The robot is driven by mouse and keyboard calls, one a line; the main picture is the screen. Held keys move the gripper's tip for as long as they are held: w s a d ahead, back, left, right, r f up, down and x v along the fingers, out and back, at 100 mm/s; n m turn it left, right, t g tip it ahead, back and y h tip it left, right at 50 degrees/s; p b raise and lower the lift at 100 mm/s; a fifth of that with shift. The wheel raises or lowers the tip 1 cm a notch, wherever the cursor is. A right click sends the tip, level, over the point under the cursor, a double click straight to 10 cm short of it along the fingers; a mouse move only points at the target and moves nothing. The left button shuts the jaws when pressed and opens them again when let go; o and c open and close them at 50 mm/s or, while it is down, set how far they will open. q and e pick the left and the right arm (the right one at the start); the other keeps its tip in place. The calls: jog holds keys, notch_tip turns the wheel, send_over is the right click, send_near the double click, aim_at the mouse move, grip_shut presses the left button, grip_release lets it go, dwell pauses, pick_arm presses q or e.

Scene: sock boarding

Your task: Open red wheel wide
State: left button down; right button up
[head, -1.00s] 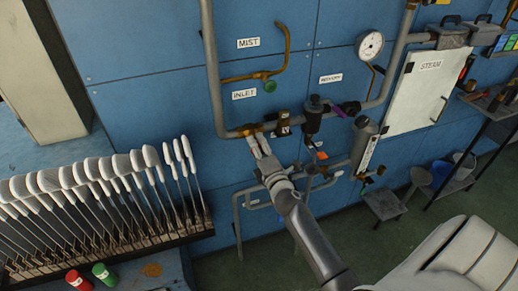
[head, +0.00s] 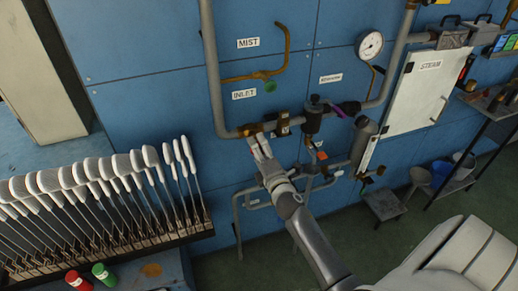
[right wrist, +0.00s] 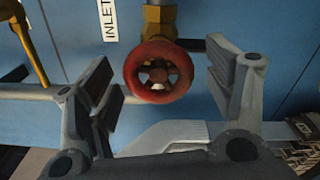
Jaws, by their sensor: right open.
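The red wheel (right wrist: 157,72) is a small round handwheel on a brass valve (right wrist: 160,18), seen face-on in the right wrist view. It sits between the two fingers of my right gripper (right wrist: 168,88), with a gap on each side. In the head view the right gripper (head: 260,147) is at the brass fitting (head: 250,129) on the pipe below the INLET label (head: 244,94). The red wheel itself is hidden there behind the gripper. The right gripper is open and holds nothing. My left gripper is not in view.
Grey pipes (head: 211,70) run along the blue wall panels. A dark cylindrical fitting (head: 313,118) and a pressure gauge (head: 370,45) are to the right. A rack of white sock forms (head: 125,165) stands at the left. A STEAM panel (head: 421,85) hangs further right.

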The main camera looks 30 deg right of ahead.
jog(key=v, duration=1.1)
jog(key=shift+d, duration=0.1)
